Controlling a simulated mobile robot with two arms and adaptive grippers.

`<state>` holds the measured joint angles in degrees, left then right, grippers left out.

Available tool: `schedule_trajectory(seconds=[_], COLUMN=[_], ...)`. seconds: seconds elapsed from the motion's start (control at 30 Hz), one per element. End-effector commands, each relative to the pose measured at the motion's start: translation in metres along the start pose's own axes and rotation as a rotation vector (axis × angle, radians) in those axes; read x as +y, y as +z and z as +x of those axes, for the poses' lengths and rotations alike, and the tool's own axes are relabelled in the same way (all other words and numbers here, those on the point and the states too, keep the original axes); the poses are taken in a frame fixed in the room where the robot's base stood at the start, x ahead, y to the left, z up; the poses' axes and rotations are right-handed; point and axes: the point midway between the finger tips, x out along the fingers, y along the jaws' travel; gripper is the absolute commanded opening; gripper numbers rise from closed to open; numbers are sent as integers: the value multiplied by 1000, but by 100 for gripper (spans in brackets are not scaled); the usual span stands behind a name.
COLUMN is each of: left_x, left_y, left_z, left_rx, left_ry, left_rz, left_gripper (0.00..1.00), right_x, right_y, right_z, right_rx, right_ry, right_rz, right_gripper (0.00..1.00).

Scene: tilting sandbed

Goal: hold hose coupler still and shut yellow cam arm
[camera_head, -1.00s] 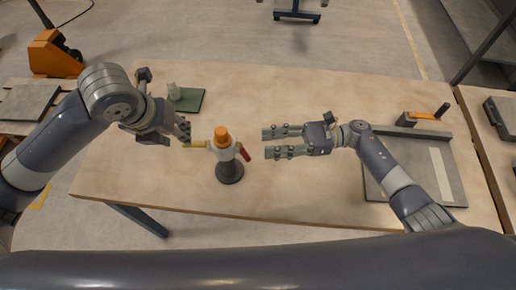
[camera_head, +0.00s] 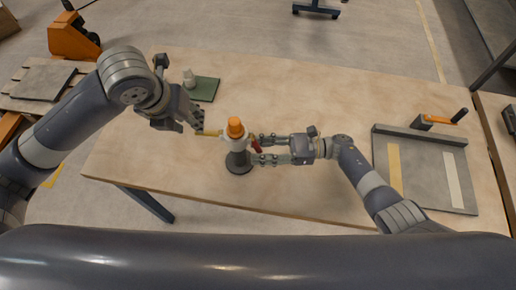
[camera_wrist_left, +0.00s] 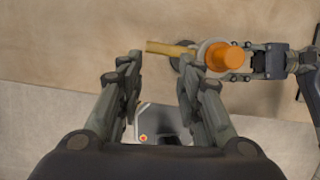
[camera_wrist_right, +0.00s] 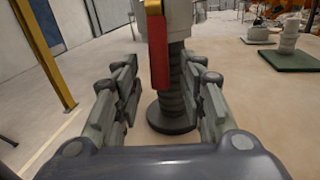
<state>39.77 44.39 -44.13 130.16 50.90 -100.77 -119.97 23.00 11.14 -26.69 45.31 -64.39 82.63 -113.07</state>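The hose coupler (camera_head: 237,145) stands upright on a dark round base, with an orange cap on top. Its yellow cam arm (camera_head: 208,133) sticks out level to the left, and its red arm (camera_head: 256,146) hangs down on the right. My left gripper (camera_head: 198,121) is open and empty beside the yellow arm's outer end; the left wrist view shows the yellow arm (camera_wrist_left: 170,48) just beyond its fingertips. My right gripper (camera_head: 254,148) is open at the coupler's right side. In the right wrist view the red arm (camera_wrist_right: 159,52) and dark post lie between its fingers; I cannot tell if they touch.
A green mat (camera_head: 204,89) with a pale fitting (camera_head: 189,78) lies behind the left gripper. A grey tray (camera_head: 424,136) with an orange-handled tool (camera_head: 440,120) lies at the right. The table (camera_head: 310,90) is clear behind the coupler.

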Motion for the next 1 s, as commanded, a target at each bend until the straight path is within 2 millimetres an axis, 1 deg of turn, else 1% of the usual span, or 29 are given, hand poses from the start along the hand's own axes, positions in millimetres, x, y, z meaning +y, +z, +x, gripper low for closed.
schedule_trajectory(seconds=[0.13, 0.4, 0.43, 0.47, 0.5, 0.6, 0.7, 0.73, 0.77, 0.8, 0.87, 1.0], left_x=[0, 0, 0, 0, 0, 0, 0, 0, 0, 0, 0, 0], left_y=[0, 0, 0, 0, 0, 0, 0, 0, 0, 0, 0, 1], left_z=[0, 0, 0, 0, 0, 0, 0, 0, 0, 0, 0, 0], left_rx=[0, 0, 0, 0, 0, 0, 0, 0, 0, 0, 0, 1], left_ry=[0, 0, 0, 0, 0, 0, 0, 0, 0, 0, 0, 0], left_rz=[0, 0, 0, 0, 0, 0, 0, 0, 0, 0, 0, -38], left_gripper=[33, 33, 33, 33, 33, 33, 33, 29, 22, 13, 0, 0], right_x=[0, 0, 0, 0, 0, 0, 0, 0, 0, 0, 0, 0], right_y=[0, 0, 0, 0, 0, 0, 0, 0, 0, 0, 0, 0], right_z=[8, 9, 9, 9, 9, 9, 9, 9, 9, 9, 9, 9], right_rx=[1, 1, 1, 1, 1, 1, 1, 1, 1, 1, 1, 1], right_ry=[0, 0, 0, 0, 0, 0, 0, 0, -1, -1, -1, -1], right_rz=[0, 0, 0, 0, 0, 0, 0, 0, 0, 0, 0, 0], right_gripper=[38, 38, 36, 29, 20, 0, 0, 0, 0, 0, 0, 0])
